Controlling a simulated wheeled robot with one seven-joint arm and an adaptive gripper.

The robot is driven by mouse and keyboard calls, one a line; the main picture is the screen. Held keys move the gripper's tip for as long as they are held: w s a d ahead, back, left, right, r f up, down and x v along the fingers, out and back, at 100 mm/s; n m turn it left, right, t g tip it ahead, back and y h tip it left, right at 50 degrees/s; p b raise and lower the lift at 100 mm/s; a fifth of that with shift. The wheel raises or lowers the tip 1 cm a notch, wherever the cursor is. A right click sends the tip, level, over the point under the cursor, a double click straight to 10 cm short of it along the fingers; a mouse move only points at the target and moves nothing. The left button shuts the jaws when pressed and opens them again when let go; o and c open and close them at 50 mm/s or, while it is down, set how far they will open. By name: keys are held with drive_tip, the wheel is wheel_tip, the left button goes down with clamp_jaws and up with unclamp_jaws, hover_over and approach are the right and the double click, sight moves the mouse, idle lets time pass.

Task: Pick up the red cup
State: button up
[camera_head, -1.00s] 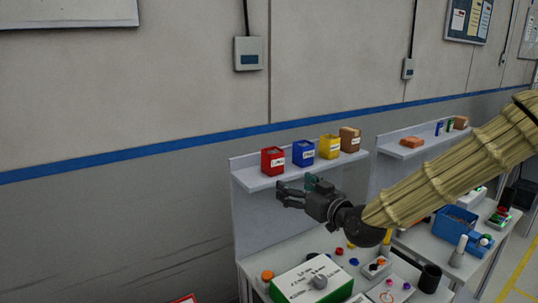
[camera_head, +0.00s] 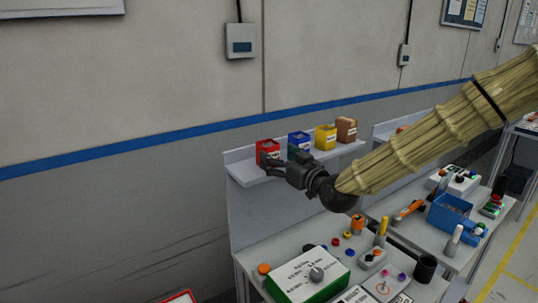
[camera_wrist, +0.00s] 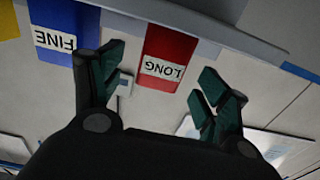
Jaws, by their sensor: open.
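The red cup (camera_head: 266,147) is an open-topped, box-shaped bin at the left end of the wall shelf. In the wrist view the red cup (camera_wrist: 168,44) appears upside down with a white label reading "LONG". My gripper (camera_head: 268,163) is at the shelf's front edge and overlaps the lower part of the red cup in the head view. In the wrist view my gripper (camera_wrist: 162,66) is open, with its dark green fingers on either side of the red cup's face. Whether the fingers reach around its sides is unclear.
The blue bin (camera_head: 298,140), labelled "FINE" in the wrist view, stands right of the red cup. A yellow bin (camera_head: 325,138) and a brown box (camera_head: 346,129) follow along the shelf (camera_head: 243,172). Below is a workbench with a green-and-white box (camera_head: 308,275) and small parts.

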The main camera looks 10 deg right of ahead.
sight(273, 155)
drive_tip(key=shift+p+x, duration=0.65)
drive_tip(key=shift+x, duration=0.45)
drive_tip(key=shift+p+x, duration=0.85)
drive_tip(key=shift+x, duration=0.5)
drive_tip(key=shift+w+a+f, duration=0.2)
drive_tip(key=shift+w+f, duration=0.05)
drive_tip(key=shift+w, duration=0.1)
drive_tip(key=shift+s, duration=0.1)
drive_tip(key=shift+c, duration=0.8)
drive_tip(key=c, duration=1)
